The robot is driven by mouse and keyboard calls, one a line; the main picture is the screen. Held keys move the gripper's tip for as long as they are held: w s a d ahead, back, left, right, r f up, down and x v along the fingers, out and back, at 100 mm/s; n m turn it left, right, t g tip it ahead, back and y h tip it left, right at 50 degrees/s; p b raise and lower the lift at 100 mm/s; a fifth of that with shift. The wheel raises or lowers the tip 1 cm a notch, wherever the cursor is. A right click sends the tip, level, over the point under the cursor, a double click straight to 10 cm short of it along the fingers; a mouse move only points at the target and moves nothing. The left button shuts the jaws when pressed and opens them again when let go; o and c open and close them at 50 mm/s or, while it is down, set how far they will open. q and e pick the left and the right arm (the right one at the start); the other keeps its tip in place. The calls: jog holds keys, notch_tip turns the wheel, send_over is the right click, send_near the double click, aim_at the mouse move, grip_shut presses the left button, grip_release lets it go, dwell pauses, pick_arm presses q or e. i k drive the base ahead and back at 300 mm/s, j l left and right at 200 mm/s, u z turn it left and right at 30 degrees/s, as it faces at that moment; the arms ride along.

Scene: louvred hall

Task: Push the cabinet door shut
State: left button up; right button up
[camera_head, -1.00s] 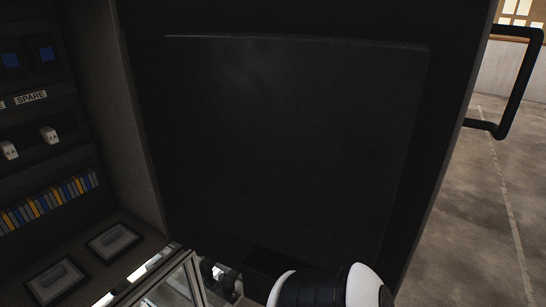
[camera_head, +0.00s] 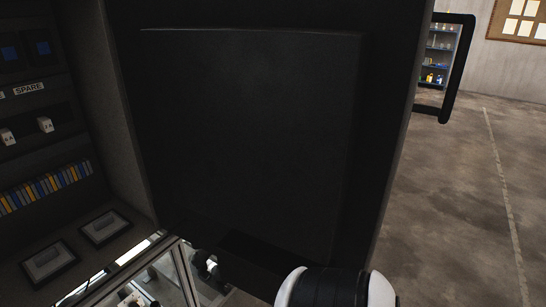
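The cabinet door (camera_head: 250,130) is a large dark panel with a raised inner face, and it stands open across the middle of the head view. A black bar handle (camera_head: 458,70) sticks out past its right edge. The open cabinet (camera_head: 120,130) is at the left, with its side wall beside the door. A white and black part of my own arm shows at the bottom, in front of the lower door. I cannot tell whether it touches the door. Neither gripper can be made out.
Inside the cabinet are a SPARE label (camera_head: 29,88), white switches (camera_head: 45,125) and a row of coloured terminals (camera_head: 45,187). A glazed metal frame (camera_head: 185,275) is at the bottom left. Bare concrete floor (camera_head: 460,200) lies to the right, with a stocked shelf (camera_head: 437,55) far behind.

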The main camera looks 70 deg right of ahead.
aim_at(271, 134)
jog(key=k+l, duration=0.25)
jog(key=k, duration=0.15)
jog(key=k+l, duration=0.25)
jog(key=k, duration=0.2)
jog(key=l, duration=1.95)
jog(key=i+l, duration=0.1)
jog(key=l, duration=0.2)
jog(key=i+u, duration=0.05)
